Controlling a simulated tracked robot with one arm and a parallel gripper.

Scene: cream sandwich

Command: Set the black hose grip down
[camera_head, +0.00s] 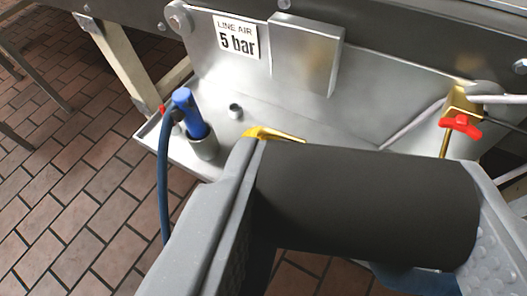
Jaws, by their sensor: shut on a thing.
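The black hose grip (365,205) is a thick dark cylinder lying sideways across the lower right of the view, close to the camera. My gripper (360,215) is shut on it, with one grey finger at its left end and the other at its right end. A yellow curved piece (272,134) shows just behind the grip's upper left edge. A blue part (420,280) shows below the grip. What lies directly under the grip is mostly hidden.
A metal shelf (285,112) with an upright back plate lies beyond the grip. On it stand a blue-handled tool (190,114) in a grey holder with a blue hose (164,190), and a brass valve with a red handle (460,126). A sign (237,36) reads "LINE AIR 5 bar". Brick floor (80,190) lies left.

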